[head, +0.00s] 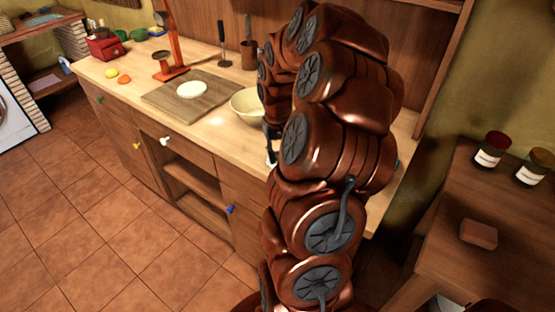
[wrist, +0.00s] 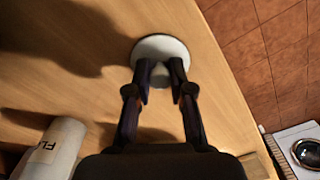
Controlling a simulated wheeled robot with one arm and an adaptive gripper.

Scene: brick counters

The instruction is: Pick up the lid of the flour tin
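In the wrist view a white round disc, which looks like the lid (wrist: 160,43), is at the top middle over the wooden counter. My gripper (wrist: 161,72) reaches to its near edge, with a small pale part between the two dark fingertips. I cannot tell whether the fingers press on it or whether the disc rests on something. A white tin lettered "FL" (wrist: 52,150), apparently the flour tin, is at the lower left, partly cut off. In the head view my arm hides most of the gripper and the lid.
The counter holds a cutting board (head: 160,101) with a pale round on it, a cream bowl (head: 246,104), a red-brown stand (head: 172,60) and a red box (head: 104,46). A side table at right bears jars (head: 489,150) and a reddish block (head: 479,234). The tiled floor at left is clear.

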